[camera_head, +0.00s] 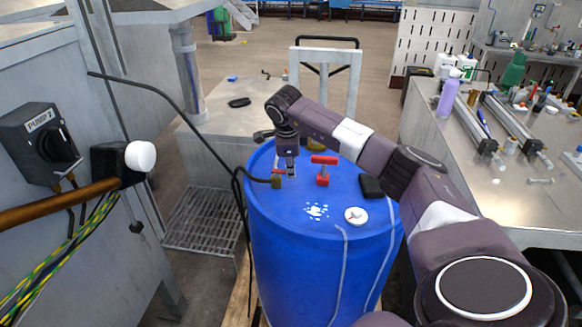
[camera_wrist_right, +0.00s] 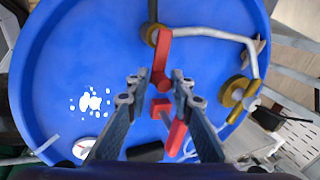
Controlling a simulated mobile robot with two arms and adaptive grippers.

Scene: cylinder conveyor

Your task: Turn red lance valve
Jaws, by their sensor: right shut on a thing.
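The blue drum (camera_head: 290,240) stands upright, with brass fittings and a hose on its top. The red lance valve lever (camera_wrist_right: 163,55) rises from a brass fitting (camera_wrist_right: 151,35) near the drum's rim; only a little of this lever (camera_head: 280,172) shows in the head view. My right gripper (camera_head: 288,170) points down over the drum top. In the right wrist view its fingers (camera_wrist_right: 157,88) are on either side of the lever's near end, shut on it. A separate red T-shaped handle (camera_head: 324,161) stands just right of the gripper. My left gripper is out of view.
A white cap (camera_head: 356,215) and a black block (camera_head: 371,187) are on the drum top. A black hose (camera_head: 190,118) runs from the left to the drum. A bench (camera_head: 500,200) with tools stands at the right; a pump switch box (camera_head: 42,145) is at the left.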

